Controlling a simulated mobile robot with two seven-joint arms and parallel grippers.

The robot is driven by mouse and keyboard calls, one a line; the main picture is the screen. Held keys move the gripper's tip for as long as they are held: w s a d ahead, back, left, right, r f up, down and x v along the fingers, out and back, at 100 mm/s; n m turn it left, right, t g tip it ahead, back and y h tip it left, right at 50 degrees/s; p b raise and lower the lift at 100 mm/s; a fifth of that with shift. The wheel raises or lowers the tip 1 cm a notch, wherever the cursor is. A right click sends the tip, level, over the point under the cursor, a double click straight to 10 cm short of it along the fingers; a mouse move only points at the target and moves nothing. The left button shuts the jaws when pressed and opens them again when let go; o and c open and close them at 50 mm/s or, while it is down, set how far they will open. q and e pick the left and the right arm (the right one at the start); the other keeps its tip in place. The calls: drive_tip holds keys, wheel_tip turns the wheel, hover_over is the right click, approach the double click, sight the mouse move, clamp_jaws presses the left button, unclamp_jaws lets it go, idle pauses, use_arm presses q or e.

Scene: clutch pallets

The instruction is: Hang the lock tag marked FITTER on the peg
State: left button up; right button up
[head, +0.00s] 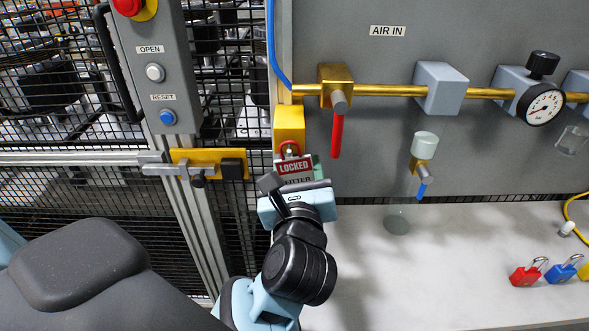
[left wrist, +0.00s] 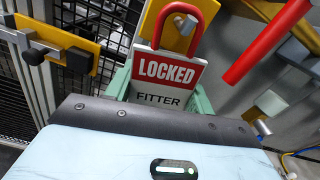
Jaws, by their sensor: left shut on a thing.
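The lock tag (head: 295,167) is red and white, reads LOCKED and FITTER, and has a red loop on top. It also shows in the left wrist view (left wrist: 168,72), upright and facing the camera. My left gripper (head: 294,183) is shut on the tag's lower part, its pale green fingers at both sides. The pale peg (left wrist: 184,22) sticks out of a yellow plate (head: 289,124) on the post. In the left wrist view the peg's end appears inside the red loop's opening; I cannot tell whether the loop is around it or just in front. My right gripper is out of view.
A red valve handle (head: 337,135) hangs from the brass pipe just right of the tag. A yellow latch (head: 208,164) sits to the left. Red (head: 526,273) and blue (head: 562,269) padlocks lie on the pale bench (head: 440,265), whose middle is mostly clear.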

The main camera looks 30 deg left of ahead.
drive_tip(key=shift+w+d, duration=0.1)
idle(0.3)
use_arm(q)
drive_tip(key=o, duration=1)
drive_tip(key=shift+o, duration=0.2)
drive_tip(key=shift+d, duration=0.15)
